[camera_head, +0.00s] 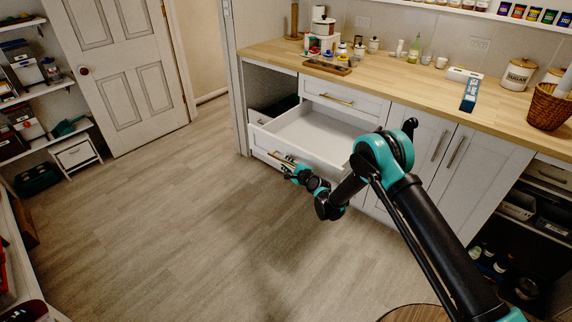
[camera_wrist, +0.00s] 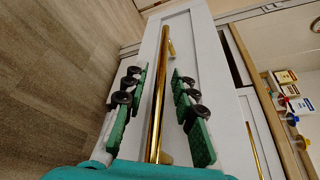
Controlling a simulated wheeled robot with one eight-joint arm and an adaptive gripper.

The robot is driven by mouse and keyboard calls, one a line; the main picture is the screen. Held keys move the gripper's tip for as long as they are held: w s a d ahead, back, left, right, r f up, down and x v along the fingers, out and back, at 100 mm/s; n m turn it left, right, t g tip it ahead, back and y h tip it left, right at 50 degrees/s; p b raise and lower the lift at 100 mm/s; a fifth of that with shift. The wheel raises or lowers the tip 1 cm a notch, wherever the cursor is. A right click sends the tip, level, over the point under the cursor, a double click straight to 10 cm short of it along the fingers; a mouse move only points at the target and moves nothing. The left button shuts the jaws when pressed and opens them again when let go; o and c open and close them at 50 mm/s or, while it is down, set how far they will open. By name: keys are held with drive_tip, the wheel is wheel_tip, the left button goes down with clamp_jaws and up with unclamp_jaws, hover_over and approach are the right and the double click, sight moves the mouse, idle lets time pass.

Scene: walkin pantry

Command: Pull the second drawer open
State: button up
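The second drawer (camera_head: 318,130), white and empty inside, stands well out from the cabinet below the closed top drawer (camera_head: 345,98). Its front carries a long brass bar handle, which runs through the middle of the wrist view (camera_wrist: 157,95). My gripper (camera_head: 291,170) is at this drawer's front. In the wrist view its two green fingers with black rollers (camera_wrist: 158,78) lie on either side of the handle, with visible gaps to it. The gripper is open around the bar and not clamped on it. The fingers partly hide the handle in the head view.
A wooden counter (camera_head: 400,75) with jars and bottles runs above the drawers. White cupboard doors (camera_head: 470,165) are closed to the right. The wooden floor (camera_head: 170,210) in front and to the left is clear. A white door (camera_head: 120,75) stands at the back left.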

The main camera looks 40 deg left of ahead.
drive_tip(key=v, duration=0.7)
drive_tip(key=shift+s+d+r, duration=0.1)
drive_tip(key=shift+d, duration=0.1)
idle(0.6)
